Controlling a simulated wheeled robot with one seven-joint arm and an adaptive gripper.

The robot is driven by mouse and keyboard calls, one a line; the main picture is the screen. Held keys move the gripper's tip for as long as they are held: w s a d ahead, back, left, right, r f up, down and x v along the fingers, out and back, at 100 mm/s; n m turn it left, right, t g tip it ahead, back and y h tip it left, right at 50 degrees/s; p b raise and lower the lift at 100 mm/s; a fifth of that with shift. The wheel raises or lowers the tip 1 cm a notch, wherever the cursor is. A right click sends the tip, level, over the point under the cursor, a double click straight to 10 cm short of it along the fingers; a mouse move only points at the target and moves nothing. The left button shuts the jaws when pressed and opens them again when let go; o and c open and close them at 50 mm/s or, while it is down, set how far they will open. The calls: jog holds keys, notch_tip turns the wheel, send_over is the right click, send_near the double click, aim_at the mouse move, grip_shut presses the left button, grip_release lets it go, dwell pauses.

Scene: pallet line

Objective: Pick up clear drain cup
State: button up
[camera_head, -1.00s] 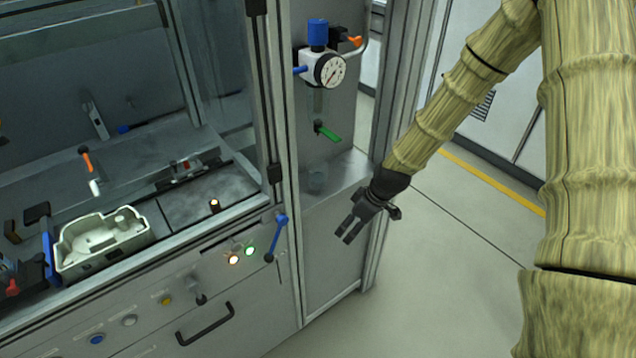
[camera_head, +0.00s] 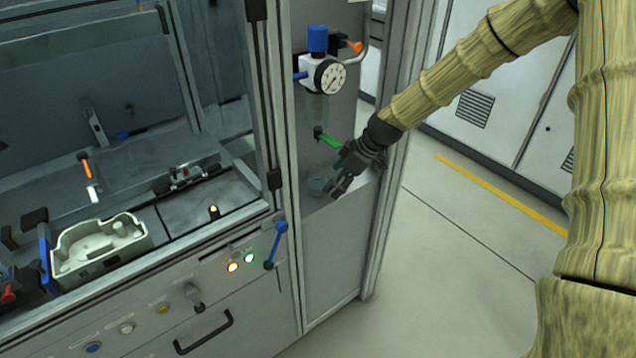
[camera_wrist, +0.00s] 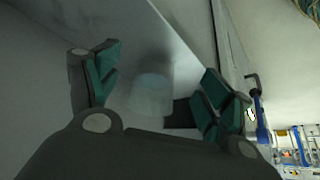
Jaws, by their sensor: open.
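The clear drain cup (camera_head: 317,184) stands on the grey ledge below the pressure regulator in the head view. It also shows in the wrist view as a pale see-through cup (camera_wrist: 151,97) between the fingers and beyond them. My gripper (camera_head: 338,184) is open and empty, just right of the cup. In the wrist view its green-padded fingers (camera_wrist: 160,85) are spread with the cup in the gap. I cannot tell whether a finger touches the cup.
The regulator with gauge (camera_head: 331,76) and its green drain lever (camera_head: 329,141) hang above the ledge (camera_head: 342,204). A cabinet post (camera_head: 405,130) stands right of the ledge. A blue-handled lever (camera_head: 277,243) sits on the front to the left. Open floor lies to the right.

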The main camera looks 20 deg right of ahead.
aim_at(318, 178)
jog(key=w+a, duration=0.1)
jog(key=a, duration=0.1)
jog(key=w+a+p, duration=0.1)
jog(key=w+a, duration=0.1)
jog(key=shift+w+a, duration=0.1)
jog(key=shift+a, duration=0.15)
jog(key=shift+w+a+f+p, duration=0.15)
jog(key=shift+f+p, duration=0.15)
jog(key=shift+f, duration=0.3)
jog(key=shift+c, duration=0.5)
jog(key=c, duration=1)
